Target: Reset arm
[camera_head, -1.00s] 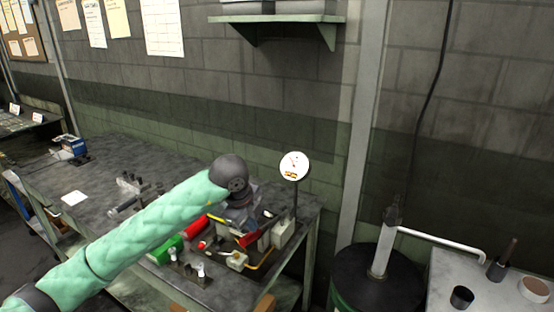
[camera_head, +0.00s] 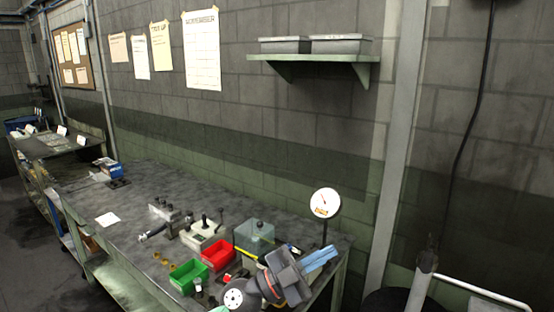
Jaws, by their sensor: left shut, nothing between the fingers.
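My left gripper (camera_head: 320,258) is low in the head view, over the right end of the workbench (camera_head: 140,225). Its grey body slants up to the right and ends in light blue fingers, which are shut and empty. The gripper hides part of the bench's right end. My right gripper is not in view.
A red bin (camera_head: 218,255), a green bin (camera_head: 188,276) and a clear box (camera_head: 254,236) stand left of the gripper. A wall shelf (camera_head: 312,64) holds two grey trays. A drum with a white pipe (camera_head: 484,292) is at lower right. The bench's left part is mostly clear.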

